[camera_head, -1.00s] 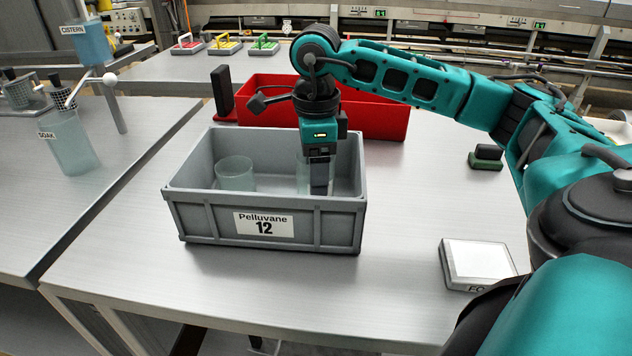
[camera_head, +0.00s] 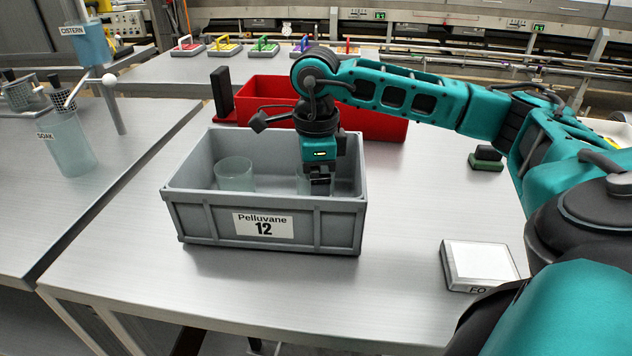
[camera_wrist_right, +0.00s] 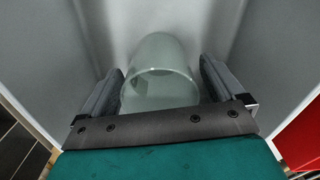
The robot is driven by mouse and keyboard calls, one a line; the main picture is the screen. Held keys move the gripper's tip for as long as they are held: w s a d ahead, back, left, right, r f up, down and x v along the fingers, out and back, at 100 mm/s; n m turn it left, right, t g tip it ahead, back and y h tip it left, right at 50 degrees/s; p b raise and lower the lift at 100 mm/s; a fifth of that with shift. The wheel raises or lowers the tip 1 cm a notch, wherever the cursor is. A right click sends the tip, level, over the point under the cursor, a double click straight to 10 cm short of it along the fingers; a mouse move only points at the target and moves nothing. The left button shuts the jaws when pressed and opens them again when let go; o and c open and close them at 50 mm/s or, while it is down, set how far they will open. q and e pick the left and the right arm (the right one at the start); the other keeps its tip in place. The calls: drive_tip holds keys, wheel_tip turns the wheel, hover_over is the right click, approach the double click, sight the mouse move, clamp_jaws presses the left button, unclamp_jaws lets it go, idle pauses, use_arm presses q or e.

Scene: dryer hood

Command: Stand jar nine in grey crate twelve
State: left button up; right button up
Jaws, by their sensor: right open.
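Grey crate twelve (camera_head: 325,228), labelled "Pelluvane 12", stands on the metal table. One clear glass jar (camera_head: 235,175) stands upright in its left part. A second clear jar (camera_head: 302,182) is in its right part, mostly hidden behind my right gripper (camera_head: 319,186). In the right wrist view this jar (camera_wrist_right: 160,70) lies between the two spread fingers of my right gripper (camera_wrist_right: 160,82). No number is readable on either jar, so I cannot tell which is jar nine. My left gripper is out of view.
A red crate (camera_head: 385,125) stands just behind the grey one, with a black upright block (camera_head: 222,93) beside it. A white-topped box (camera_head: 480,262) lies at front right. A jar (camera_head: 68,148) marked "SOAK" stands on the left bench.

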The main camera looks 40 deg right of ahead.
wheel_tip(320, 180, up, 12)
drive_tip(key=shift+r+p, duration=0.2)
drive_tip(key=shift+p, duration=0.7)
